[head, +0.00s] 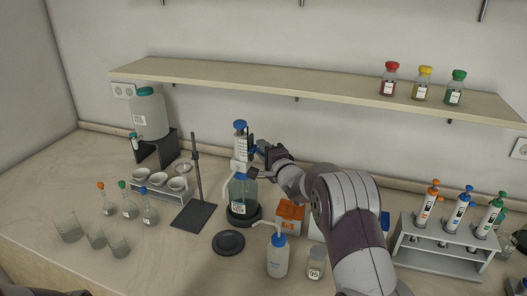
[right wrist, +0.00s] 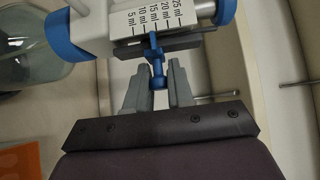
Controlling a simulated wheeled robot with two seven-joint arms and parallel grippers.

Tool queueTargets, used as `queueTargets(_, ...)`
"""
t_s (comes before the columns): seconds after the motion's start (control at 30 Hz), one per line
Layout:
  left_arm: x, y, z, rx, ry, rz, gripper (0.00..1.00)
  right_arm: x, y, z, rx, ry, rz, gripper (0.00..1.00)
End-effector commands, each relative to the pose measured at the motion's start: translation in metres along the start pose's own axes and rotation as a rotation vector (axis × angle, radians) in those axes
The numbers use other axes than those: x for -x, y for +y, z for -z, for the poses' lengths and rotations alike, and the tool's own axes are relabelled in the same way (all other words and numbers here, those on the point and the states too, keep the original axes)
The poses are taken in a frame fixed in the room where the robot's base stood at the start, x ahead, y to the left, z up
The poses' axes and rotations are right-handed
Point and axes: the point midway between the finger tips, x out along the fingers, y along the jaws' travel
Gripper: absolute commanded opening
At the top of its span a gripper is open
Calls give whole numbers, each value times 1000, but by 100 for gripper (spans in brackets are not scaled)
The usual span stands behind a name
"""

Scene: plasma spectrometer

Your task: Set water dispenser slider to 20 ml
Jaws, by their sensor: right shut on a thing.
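The water dispenser (head: 240,144) stands upright on its bottle (head: 243,192) at the middle of the bench, its body white with blue ends. In the right wrist view its printed scale (right wrist: 152,18) runs from 5 ml to 25 ml. A small blue slider (right wrist: 157,62) sticks out beside the scale, roughly level with the 15 ml mark; its exact setting is hard to read. My right gripper (right wrist: 158,88) reaches the dispenser from the right, its fingers shut on the slider's knob. The right gripper also shows in the head view (head: 256,158). My left gripper is not in view.
A retort stand (head: 197,200) is left of the dispenser, and a dark round disc (head: 228,242) lies in front. A wash bottle (head: 278,256), an orange box (head: 290,214) and a pipette rack (head: 440,260) stand to the right. A shelf (head: 290,82) runs above.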

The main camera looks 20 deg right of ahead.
Motion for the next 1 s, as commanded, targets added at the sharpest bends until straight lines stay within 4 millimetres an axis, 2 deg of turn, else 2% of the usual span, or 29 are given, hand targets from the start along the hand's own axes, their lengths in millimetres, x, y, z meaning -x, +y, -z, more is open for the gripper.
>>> queueTargets(0.03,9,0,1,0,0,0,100,0,-17,0,2,0,13,0)
queueTargets(0.27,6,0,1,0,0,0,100,0,-14,0,3,0,14,0)
queueTargets(0.3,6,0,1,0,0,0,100,0,-14,0,3,0,14,25)
queueTargets(0.37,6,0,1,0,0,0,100,0,-14,0,3,0,13,45)
queueTargets(0.73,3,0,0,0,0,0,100,5,-12,0,3,0,12,45)
queueTargets(0.87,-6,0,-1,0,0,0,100,28,-10,0,3,1,12,45)
queueTargets(1.0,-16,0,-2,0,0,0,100,65,-10,1,3,2,13,45)
